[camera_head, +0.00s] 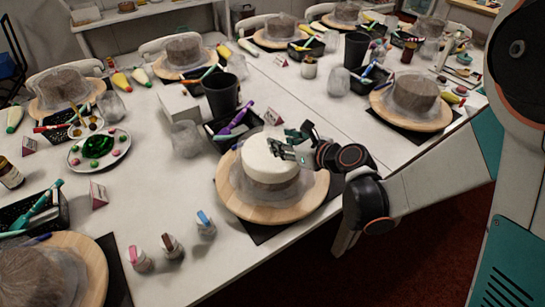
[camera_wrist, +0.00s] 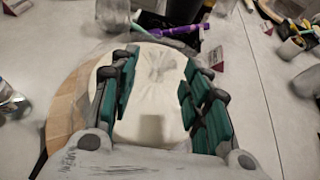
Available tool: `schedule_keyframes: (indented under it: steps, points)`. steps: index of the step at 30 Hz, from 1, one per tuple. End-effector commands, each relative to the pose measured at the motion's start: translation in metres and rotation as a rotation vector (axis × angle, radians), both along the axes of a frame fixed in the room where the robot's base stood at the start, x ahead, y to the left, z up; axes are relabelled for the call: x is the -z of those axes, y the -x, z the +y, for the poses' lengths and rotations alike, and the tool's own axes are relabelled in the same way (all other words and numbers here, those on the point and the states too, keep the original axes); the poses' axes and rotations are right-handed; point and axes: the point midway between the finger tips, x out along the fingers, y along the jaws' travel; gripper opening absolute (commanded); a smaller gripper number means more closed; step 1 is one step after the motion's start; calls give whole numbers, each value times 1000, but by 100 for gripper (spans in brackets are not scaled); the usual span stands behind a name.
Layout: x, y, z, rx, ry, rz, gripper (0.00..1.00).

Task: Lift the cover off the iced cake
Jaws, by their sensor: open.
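The iced cake (camera_head: 262,163) stands on a round wooden turntable (camera_head: 238,202) near the table's front edge. Its top is white and smooth, and a greyish band shows below. A thin clear film, apparently the cover, shows around it in the wrist view (camera_wrist: 78,58), but its outline is hard to make out. My gripper (camera_head: 288,148) is over the right part of the cake's top. In the wrist view my gripper (camera_wrist: 157,95) is open, with green finger pads on either side of the white top (camera_wrist: 150,75). I cannot tell whether the pads touch the cover.
A black tool tray (camera_head: 235,128) with a purple tool and a black cup (camera_head: 221,94) stand behind the cake. Several small bottles (camera_head: 205,224) stand front left. Another covered cake (camera_head: 412,95) is at right. Bare table shows left of the turntable.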

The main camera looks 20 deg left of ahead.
Motion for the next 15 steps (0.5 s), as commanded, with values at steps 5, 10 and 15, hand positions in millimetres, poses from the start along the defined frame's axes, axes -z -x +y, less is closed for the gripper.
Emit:
schedule_keyframes:
  steps: [5, 10, 15]
  points:
    - [17, -13, 18, -2, 1, -1, 43]
    - [22, -23, 32, -1, 0, 0, 43]
    - [21, -24, 32, 0, 0, 0, 43]
